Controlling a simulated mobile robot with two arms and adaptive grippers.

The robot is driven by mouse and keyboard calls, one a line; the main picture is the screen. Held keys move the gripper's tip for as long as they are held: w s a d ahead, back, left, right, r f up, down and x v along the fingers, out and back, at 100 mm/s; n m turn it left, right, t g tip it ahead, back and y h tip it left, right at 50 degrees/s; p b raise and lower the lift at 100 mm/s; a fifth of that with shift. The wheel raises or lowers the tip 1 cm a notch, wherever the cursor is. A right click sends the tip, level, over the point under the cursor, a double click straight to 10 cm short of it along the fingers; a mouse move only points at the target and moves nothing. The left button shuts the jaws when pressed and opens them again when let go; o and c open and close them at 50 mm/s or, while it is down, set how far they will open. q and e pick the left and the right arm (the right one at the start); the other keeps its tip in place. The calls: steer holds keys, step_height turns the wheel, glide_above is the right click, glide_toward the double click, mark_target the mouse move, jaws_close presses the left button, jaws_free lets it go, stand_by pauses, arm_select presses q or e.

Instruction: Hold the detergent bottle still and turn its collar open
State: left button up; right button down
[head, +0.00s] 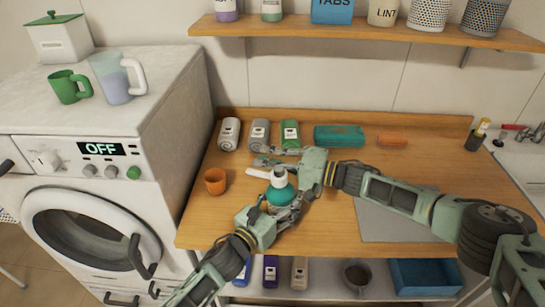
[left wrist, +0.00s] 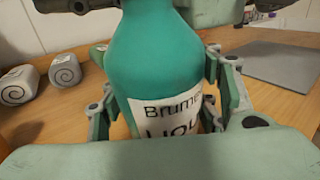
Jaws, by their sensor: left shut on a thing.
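The detergent bottle (head: 282,195) is teal, with a white collar and pump top (head: 279,176), and stands upright on the wooden counter. It fills the middle of the left wrist view (left wrist: 162,62), where its label is partly legible and its top is cut off. My left gripper (head: 288,207) is shut on the bottle's body, with a finger on either side. My right gripper (head: 272,157) comes in from the right at collar height, its fingers showing behind the pump top. Whether it touches the collar is hidden.
An orange cup (head: 215,181) stands left of the bottle. Rolled towels (head: 229,134), a teal case (head: 339,136) and an orange bar (head: 392,139) lie at the back. A grey mat (head: 385,225) is under my right arm. A washing machine (head: 165,125) borders the counter's left.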

steer(key=shift+s+a+f+n+g, duration=0.15)
steer(key=shift+s+a+n+g, duration=0.15)
steer(key=shift+g, duration=0.25)
steer(key=shift+s+a+f+n+g, duration=0.1)
steer(key=shift+s+a+n+g, duration=0.1)
steer(key=shift+n+g, duration=0.3)
steer(key=shift+d, duration=0.1)
